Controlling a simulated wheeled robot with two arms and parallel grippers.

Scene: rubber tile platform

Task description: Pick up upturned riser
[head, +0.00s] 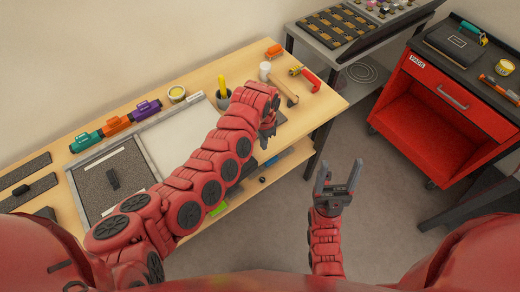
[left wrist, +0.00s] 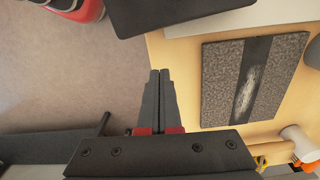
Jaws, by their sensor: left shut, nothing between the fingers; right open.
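I cannot tell for sure which piece is the upturned riser. A speckled grey tile with a black band (left wrist: 221,85) lies on the table in the left wrist view, beside my fingers. My left gripper (head: 268,133) is shut and empty at the table's front right edge; its closed fingers show in the left wrist view (left wrist: 159,98). My right gripper (head: 338,178) is open and empty over the floor.
The wooden table (head: 325,104) also holds a white panel (head: 178,132), a dark cup with a yellow tool (head: 223,95), a mallet (head: 285,90) and coloured items along the back. A red cabinet (head: 430,115) stands right. Floor (head: 385,200) between is clear.

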